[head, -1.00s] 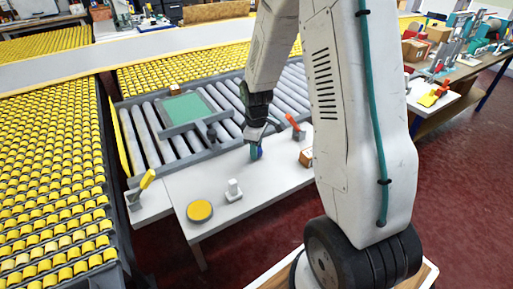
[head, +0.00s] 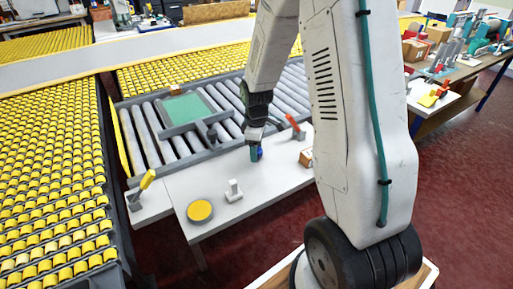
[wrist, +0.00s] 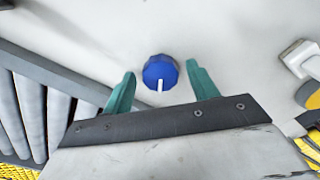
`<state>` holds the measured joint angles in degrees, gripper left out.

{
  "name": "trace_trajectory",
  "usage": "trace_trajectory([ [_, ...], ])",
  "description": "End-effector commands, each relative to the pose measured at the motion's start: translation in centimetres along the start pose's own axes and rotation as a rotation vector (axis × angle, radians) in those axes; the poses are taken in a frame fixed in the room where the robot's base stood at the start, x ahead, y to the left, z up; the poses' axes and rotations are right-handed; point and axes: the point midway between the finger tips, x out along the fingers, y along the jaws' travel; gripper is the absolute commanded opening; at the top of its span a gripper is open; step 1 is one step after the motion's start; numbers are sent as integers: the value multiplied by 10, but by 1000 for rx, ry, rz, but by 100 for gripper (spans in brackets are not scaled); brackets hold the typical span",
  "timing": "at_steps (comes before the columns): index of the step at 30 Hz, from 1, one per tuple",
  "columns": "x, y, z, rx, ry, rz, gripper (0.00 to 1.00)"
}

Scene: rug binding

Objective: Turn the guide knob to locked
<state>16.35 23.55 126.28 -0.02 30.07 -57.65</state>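The guide knob (wrist: 158,74) is round and blue with a white pointer line. In the wrist view it sits on the pale table top (wrist: 215,25), its line pointing down the picture toward my gripper's palm. My gripper (wrist: 161,72) is open, one teal finger on each side of the knob, with a visible gap to both. In the head view my gripper (head: 256,154) is low over the white table, and only a bit of the blue knob (head: 261,154) shows beside its fingers. I see no lock marking.
A yellow round button (head: 200,210) and a white switch (head: 234,190) stand at the table's front left. An orange-handled lever (head: 294,124) and a brown box (head: 306,158) are close to my gripper. A roller conveyor (head: 150,137) runs behind.

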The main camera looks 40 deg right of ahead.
Motion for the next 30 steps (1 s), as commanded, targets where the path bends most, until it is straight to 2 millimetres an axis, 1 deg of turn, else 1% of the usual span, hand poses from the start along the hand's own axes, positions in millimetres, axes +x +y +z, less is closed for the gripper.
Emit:
trace_trajectory([
  [5,-4,0,0,1,0,0,59],
  [8,-17,0,0,0,2,3,59],
  [15,-58,0,0,0,2,3,59],
  [18,-70,0,0,0,1,2,59],
  [22,-78,0,0,0,0,1,59],
  [30,-78,0,0,0,0,0,59],
])
